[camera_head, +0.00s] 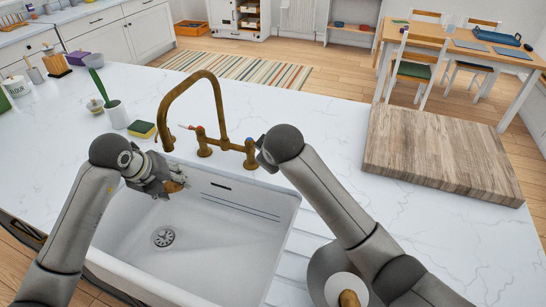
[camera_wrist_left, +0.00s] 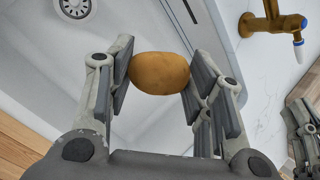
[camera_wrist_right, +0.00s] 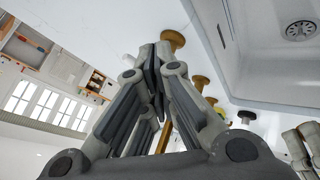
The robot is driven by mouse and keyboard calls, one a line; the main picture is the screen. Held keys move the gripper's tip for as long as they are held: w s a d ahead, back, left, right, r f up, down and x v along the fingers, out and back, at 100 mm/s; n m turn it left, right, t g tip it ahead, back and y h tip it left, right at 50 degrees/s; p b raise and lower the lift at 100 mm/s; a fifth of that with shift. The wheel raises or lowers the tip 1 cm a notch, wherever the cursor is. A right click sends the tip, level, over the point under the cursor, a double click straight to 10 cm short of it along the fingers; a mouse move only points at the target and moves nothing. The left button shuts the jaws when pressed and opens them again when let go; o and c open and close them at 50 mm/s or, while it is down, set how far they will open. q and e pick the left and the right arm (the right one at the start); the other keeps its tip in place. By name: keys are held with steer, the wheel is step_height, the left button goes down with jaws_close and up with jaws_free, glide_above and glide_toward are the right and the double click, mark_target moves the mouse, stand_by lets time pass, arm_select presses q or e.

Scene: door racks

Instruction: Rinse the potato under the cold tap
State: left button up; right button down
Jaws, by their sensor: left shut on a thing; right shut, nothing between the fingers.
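The brown potato (camera_wrist_left: 160,73) is between the fingers of my left gripper (camera_wrist_left: 157,76). In the head view my left gripper (camera_head: 174,184) holds it over the white sink (camera_head: 225,245), low and near the spout end. The brass tap (camera_head: 200,76) arches over the sink's back edge; I see no water from it. Its blue-marked cold handle (camera_head: 260,140) is at the right, and a blue tip also shows in the left wrist view (camera_wrist_left: 297,39). My right gripper (camera_wrist_right: 153,55) is shut and empty near the tap; in the head view its wrist hides it.
A yellow-green sponge (camera_head: 141,129) and a white pot (camera_head: 117,114) stand left of the tap. A wooden board (camera_head: 440,155) lies on the counter at right. The sink's drain (camera_head: 163,237) is uncovered. The counter behind the tap is clear.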

steer(key=v, duration=0.3)
steer(key=shift+s+d+r, duration=0.1)
steer(key=shift+d, duration=0.05)
arm_select(q)
steer(key=s+a, duration=0.2)
steer(key=s, duration=0.5)
steer(key=shift+s+a+b, duration=0.25)
steer(key=shift+s+b, duration=0.05)
steer(key=shift+s, duration=0.05)
arm_select(e)
steer(key=shift+f, duration=0.25)
stand_by(1.3)
arm_select(q)
steer(key=s+a+r+p, duration=0.1)
steer(key=s+r, duration=0.3)
steer(key=shift+s+a, duration=0.25)
steer(key=shift+s, duration=0.1)
arm_select(e)
steer(key=shift+r, duration=0.6)
stand_by(0.7)
